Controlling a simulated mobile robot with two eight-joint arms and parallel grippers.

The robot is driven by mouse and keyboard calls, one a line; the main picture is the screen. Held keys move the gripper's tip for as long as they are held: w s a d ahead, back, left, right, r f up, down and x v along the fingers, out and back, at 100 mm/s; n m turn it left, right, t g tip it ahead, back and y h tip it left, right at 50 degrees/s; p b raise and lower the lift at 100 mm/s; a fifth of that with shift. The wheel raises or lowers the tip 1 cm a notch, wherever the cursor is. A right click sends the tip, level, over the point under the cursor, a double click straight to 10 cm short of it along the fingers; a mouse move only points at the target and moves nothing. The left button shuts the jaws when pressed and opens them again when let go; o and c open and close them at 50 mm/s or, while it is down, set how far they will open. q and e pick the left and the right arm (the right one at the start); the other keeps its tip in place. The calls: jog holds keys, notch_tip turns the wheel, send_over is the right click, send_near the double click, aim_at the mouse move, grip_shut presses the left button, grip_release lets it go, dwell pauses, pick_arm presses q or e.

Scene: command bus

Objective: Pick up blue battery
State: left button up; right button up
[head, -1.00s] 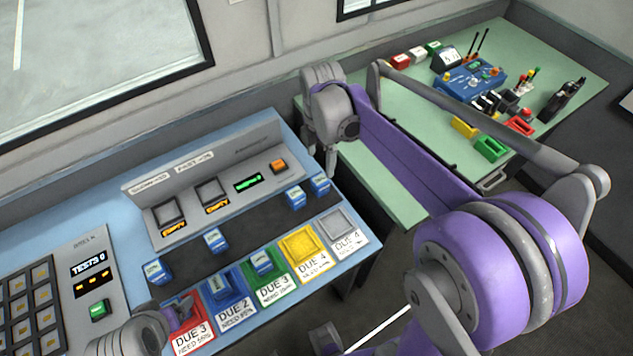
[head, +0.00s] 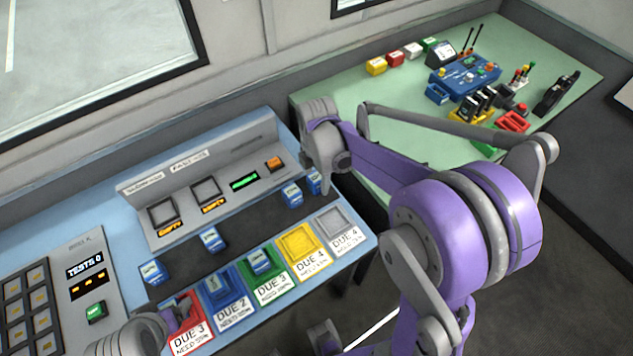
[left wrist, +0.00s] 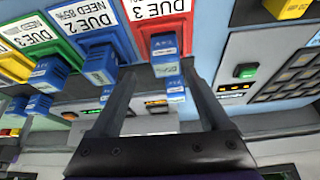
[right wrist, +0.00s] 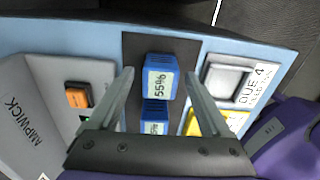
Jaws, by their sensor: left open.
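Several blue batteries with white labels are on the console. Two stand close together on the dark strip at its right end, the nearer one (head: 292,195) and the outer one (head: 314,183). My right gripper (head: 324,168) is just above this pair. In the right wrist view, its open fingers straddle a battery reading 55% (right wrist: 160,78); a second one is partly hidden behind the gripper. Other batteries stand on the strip at left (head: 153,271) and middle (head: 211,240), and one (head: 260,262) is at the green slot. My left gripper (left wrist: 158,78) is open near the red slot, with a battery (left wrist: 165,55) beyond its fingers.
Red, blue, green, yellow (head: 300,243) and grey (head: 337,225) slots line the console's front edge. A raised panel (head: 215,190) with screens stands behind the strip. A green table (head: 350,108) with small devices is at back right.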

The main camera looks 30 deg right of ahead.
aim_at(316, 177)
grip_shut()
jog(key=shift+r, duration=0.1)
notch_tip(316, 177, up, 10)
jog(key=shift+f+p, duration=0.1)
jog(key=shift+p, duration=0.25)
